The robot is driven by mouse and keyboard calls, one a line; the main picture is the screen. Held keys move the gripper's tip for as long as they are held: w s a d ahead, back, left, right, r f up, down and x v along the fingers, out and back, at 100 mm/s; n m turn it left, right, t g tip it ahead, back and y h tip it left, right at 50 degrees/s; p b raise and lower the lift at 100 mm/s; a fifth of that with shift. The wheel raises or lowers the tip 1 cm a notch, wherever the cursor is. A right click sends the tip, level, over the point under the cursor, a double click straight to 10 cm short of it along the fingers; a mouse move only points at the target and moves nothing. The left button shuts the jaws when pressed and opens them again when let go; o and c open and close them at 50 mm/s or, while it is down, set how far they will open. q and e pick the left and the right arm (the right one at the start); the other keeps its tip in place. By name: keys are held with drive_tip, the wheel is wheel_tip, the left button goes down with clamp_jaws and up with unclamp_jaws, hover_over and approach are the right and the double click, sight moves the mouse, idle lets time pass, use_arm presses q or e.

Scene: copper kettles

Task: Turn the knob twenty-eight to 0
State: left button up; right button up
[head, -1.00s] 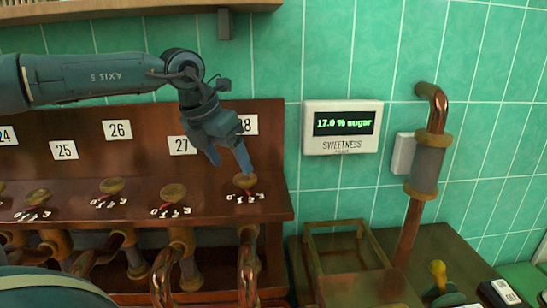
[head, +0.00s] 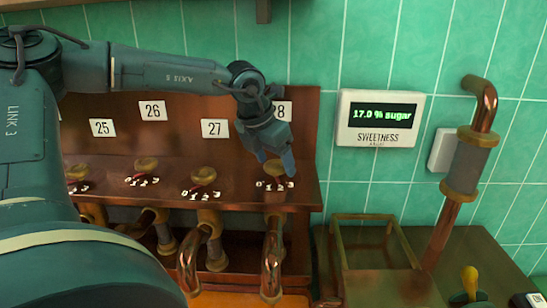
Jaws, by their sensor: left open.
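The knob of number twenty-eight (head: 273,169) is a small brass knob at the right end of the brown panel's ledge. The number plate above it (head: 284,112) is partly hidden by my left wrist, leaving the 8 showing. White scale digits (head: 268,185) lie in front of the knob. My left gripper (head: 277,163) is open and points down, with its blue fingers at the knob, seemingly on either side of it. The gripper partly covers the knob, so its pointer setting and any contact cannot be told. My right gripper is not in view.
Knob twenty-seven (head: 203,176) and knob twenty-six (head: 146,164) stand to the left on the ledge. Copper pipes (head: 272,255) run below. A display (head: 381,119) on the green tiled wall reads 17.0 % sugar. A brass frame (head: 372,217) and copper pipe (head: 463,165) stand right.

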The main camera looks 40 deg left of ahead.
use_arm(q)
drive_tip(key=shift+c, duration=0.5)
drive_tip(key=c, duration=0.9)
drive_tip(key=shift+m, duration=0.3)
drive_tip(key=m+h, duration=0.1)
drive_tip(key=m, duration=0.1)
drive_tip(key=m+h, duration=0.1)
drive_tip(key=m, duration=0.2)
drive_tip(key=shift+a+m+g, duration=0.2)
drive_tip(key=shift+m+g, duration=0.1)
drive_tip(key=m+g+h, duration=0.1)
drive_tip(key=m, duration=0.4)
drive_tip(key=shift+w+m+g+h+b, duration=0.2)
drive_tip(key=shift+m+g+h+b, duration=0.1)
drive_tip(key=shift+g+h+b, duration=0.1)
